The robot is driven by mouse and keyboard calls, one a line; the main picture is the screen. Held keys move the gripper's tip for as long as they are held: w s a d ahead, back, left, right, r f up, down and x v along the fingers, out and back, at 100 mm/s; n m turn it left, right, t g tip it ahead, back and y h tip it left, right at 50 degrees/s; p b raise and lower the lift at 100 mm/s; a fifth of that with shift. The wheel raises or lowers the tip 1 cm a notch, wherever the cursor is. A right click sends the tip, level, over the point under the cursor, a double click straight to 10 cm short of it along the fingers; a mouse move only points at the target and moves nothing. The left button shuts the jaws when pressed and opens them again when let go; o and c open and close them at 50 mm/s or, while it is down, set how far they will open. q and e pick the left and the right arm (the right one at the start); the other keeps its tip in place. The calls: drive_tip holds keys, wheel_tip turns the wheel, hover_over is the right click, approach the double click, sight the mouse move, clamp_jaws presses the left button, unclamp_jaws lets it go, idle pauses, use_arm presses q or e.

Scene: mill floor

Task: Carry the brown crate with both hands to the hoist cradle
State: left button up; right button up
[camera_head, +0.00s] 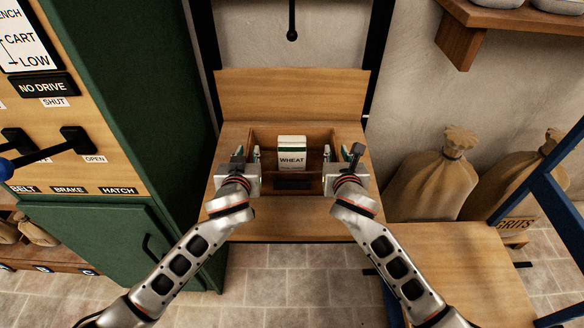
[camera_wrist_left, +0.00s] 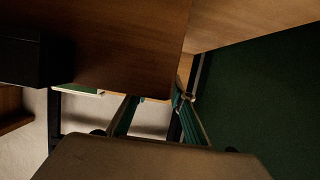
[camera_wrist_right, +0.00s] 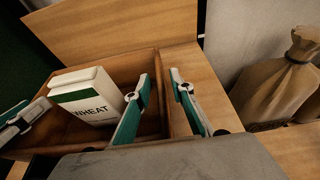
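The brown crate (camera_head: 320,137) sits on a wooden platform (camera_head: 345,230) with a backboard, between two dark posts; this looks like the hoist cradle. A white and green WHEAT packet (camera_head: 292,155) stands in the crate, also seen in the right wrist view (camera_wrist_right: 88,98). My left gripper (camera_head: 249,158) is at the crate's left side. Its fingers (camera_wrist_left: 150,108) are apart beside brown wood; their contact with the wall is unclear. My right gripper (camera_head: 336,158) is at the right side. Its fingers (camera_wrist_right: 162,90) stand apart on either side of the right wall.
A green cabinet (camera_head: 110,240) with a lever panel stands at left. A hook (camera_head: 292,35) hangs above the platform. Sacks (camera_head: 435,180) stand at right, near a blue frame (camera_head: 550,200). A wooden surface (camera_head: 460,270) lies at front right. Tiled floor shows in front.

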use_arm(q)
drive_tip(key=v, duration=1.1)
drive_tip(key=shift+s, duration=0.3)
use_arm(e)
drive_tip(key=v, duration=1.2)
use_arm(q)
drive_tip(key=shift+r, duration=0.1)
